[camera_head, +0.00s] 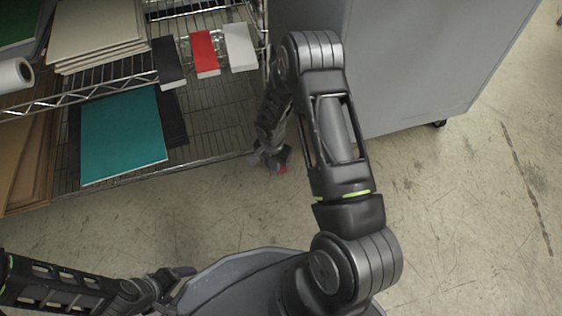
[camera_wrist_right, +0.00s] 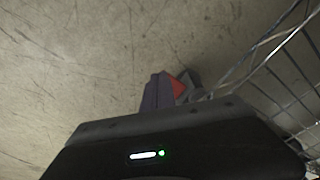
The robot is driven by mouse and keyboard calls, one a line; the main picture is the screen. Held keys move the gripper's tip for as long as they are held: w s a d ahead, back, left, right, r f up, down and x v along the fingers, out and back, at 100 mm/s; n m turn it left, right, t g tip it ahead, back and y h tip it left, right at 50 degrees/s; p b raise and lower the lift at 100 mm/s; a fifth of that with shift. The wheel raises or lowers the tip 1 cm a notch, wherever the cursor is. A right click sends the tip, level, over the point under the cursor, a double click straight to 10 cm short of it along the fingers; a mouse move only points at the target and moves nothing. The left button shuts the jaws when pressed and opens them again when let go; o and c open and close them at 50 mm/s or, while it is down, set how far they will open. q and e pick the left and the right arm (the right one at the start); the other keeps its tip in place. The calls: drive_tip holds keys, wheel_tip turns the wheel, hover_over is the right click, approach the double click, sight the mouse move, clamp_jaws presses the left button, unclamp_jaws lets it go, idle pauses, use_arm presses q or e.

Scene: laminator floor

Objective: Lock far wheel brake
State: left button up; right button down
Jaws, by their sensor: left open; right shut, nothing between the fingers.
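A small red brake tab (camera_head: 282,170) shows low by the floor, near the front right corner of the wire shelf (camera_head: 225,120). In the right wrist view the red tab (camera_wrist_right: 179,87) is right beside my fingertips, with a dark grey part, perhaps the caster, behind it. My right gripper (camera_head: 268,157) is shut and empty, reaching down at the tab; its fingers (camera_wrist_right: 158,91) show in the wrist view. I cannot tell whether they touch the tab. My left gripper (camera_head: 178,279) is open and empty at lower left, away from the shelf.
The shelf holds a teal board (camera_head: 123,134), stacked boards (camera_head: 100,32), and black, red and white boxes (camera_head: 205,52). A grey cabinet (camera_head: 425,60) with a caster (camera_head: 439,124) stands right of the shelf. The floor (camera_head: 460,210) in front is clear.

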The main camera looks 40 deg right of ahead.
drive_tip(key=r, duration=0.2)
drive_tip(key=r+p, duration=0.1)
drive_tip(key=r, duration=0.1)
drive_tip(key=r+p, duration=0.1)
drive_tip(key=shift+s+a+r, duration=0.1)
drive_tip(key=shift+a+r, duration=0.15)
drive_tip(key=shift+r, duration=0.15)
